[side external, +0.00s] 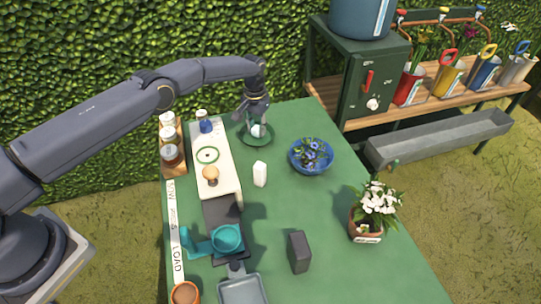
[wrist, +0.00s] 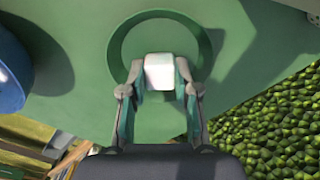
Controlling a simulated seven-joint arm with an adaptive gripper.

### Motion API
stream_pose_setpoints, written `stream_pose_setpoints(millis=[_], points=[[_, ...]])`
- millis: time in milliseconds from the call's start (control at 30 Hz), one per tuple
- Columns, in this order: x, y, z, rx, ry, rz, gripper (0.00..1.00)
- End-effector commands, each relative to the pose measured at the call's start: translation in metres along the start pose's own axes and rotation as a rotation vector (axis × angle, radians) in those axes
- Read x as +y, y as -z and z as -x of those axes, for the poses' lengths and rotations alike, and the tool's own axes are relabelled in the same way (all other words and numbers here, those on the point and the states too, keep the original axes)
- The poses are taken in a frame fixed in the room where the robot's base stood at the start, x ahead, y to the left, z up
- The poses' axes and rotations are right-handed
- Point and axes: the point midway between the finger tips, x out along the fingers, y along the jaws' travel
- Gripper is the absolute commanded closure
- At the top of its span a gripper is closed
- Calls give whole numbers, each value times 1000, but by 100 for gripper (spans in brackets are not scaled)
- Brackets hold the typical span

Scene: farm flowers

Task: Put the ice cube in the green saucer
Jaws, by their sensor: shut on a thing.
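The ice cube (wrist: 159,72) is a whitish block held between the fingertips of my gripper (wrist: 160,85) in the wrist view. My gripper is shut on it. The green saucer (wrist: 117,40) lies below, and the cube overlaps its interior in the wrist view. In the side external view my gripper (side external: 257,122) points down over the green saucer (side external: 258,146), with the ice cube (side external: 258,131) at its fingertips. I cannot tell whether the cube touches the saucer.
A blue bowl of flowers (side external: 311,156) stands right of the saucer. A white block (side external: 260,174) stands nearer the front. A pale board (side external: 229,177) with a wooden knob lies to the left. A potted white flower (side external: 366,222) and dark block (side external: 299,251) stand farther front.

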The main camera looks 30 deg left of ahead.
Motion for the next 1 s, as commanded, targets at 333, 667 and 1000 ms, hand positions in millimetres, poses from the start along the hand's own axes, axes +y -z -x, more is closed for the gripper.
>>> stream_pose_setpoints(millis=[333, 667, 1000], points=[[0, 0, 0, -1, 0, 0, 41], [0, 0, 0, -1, 0, 0, 41], [0, 0, 6, 0, 0, 0, 41]])
